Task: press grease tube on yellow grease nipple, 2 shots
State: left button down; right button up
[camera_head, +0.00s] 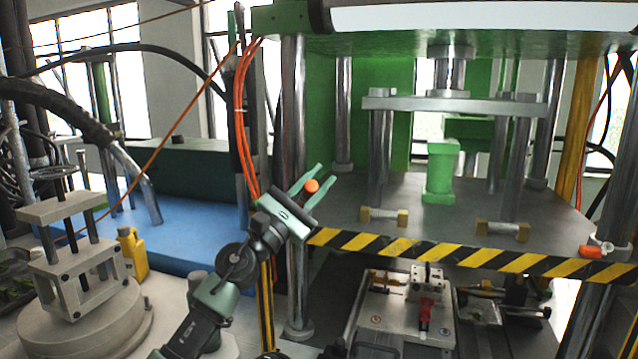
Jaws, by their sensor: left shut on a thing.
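My left gripper (316,186) reaches up from the bottom of the view, in front of the press's left column. Its two green fingers are shut on a small orange round-ended thing (312,186). Whether this is the grease tube I cannot tell, as only its end shows. It is held in the air, apart from the press parts in the picture. Small yellow blocks (403,218) sit at the ends of short metal bars on the press bed; more yellow blocks (522,232) are at the right. I cannot make out a yellow grease nipple for certain. My right gripper is not in view.
The press bed (455,195) has a yellow-black striped front edge (400,247) and a green block (441,170). An orange-red fitting (591,252) is at its right corner. Below is a metal fixture (400,305). Orange hoses (241,110) hang behind my left arm. A yellow bottle (132,254) stands left.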

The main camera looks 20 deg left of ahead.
pick_arm(q)
jog(key=shift+w+a+f, duration=0.1)
jog(key=shift+f, duration=0.05)
dwell(0.5)
jog(key=shift+s+d+r+p, duration=0.3)
jog(key=shift+s+r+p, duration=0.3)
jog(key=shift+p, duration=0.45)
jog(key=shift+w, duration=0.1)
